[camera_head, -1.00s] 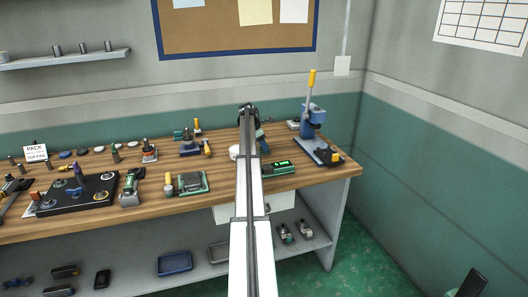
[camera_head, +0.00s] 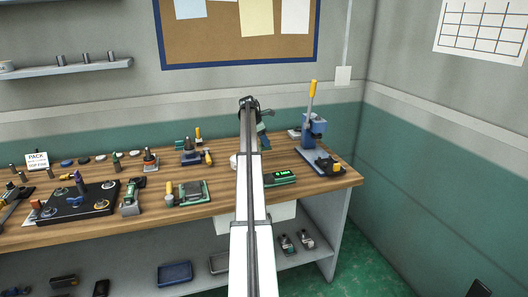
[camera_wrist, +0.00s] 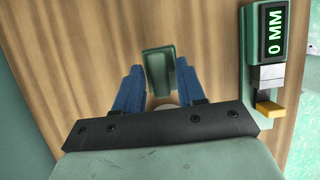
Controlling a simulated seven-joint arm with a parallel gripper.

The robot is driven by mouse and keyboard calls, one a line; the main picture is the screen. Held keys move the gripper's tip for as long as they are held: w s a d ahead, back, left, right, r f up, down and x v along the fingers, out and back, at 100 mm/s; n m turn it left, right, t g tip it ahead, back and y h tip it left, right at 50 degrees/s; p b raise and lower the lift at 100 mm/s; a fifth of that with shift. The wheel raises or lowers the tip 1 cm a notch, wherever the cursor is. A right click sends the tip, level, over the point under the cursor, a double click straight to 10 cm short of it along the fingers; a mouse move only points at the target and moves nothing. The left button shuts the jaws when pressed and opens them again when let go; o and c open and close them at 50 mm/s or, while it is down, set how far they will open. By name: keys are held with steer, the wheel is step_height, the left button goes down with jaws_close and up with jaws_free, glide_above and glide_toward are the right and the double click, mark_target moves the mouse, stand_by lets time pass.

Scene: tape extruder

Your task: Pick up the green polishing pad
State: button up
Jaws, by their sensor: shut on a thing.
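The green polishing pad (camera_wrist: 158,64) shows in the wrist view as a small dark green block with a paler near end. My gripper (camera_wrist: 158,76) has its two blue fingers on either side of the pad, shut on it. The pad's near end reaches down between the fingers.
A green gauge reading "0 MM" (camera_wrist: 270,50) lies to the right of my gripper; it also shows in the head view (camera_head: 281,179). A blue press with a yellow-tipped lever (camera_head: 315,125) stands at the bench's right end. A black plate with several fittings (camera_head: 77,203) lies left.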

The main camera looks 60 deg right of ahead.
step_height(320, 180, up, 20)
stand_by(0.3)
steer(key=shift+r, duration=0.1)
steer(key=o, duration=0.4)
steer(key=shift+c, duration=1.3)
steer(key=shift+w+a, duration=0.15)
steer(key=shift+w, duration=0.15)
steer(key=w+a+f, duration=0.2)
steer(key=w+f, duration=0.1)
steer(key=f, duration=0.2)
steer(key=w+a+f, duration=0.3)
steer(key=f, duration=0.3)
steer(key=w+a+f, duration=0.3)
steer(key=f, duration=0.3)
steer(key=shift+w+a+f, duration=0.1)
steer(key=shift+f, duration=0.15)
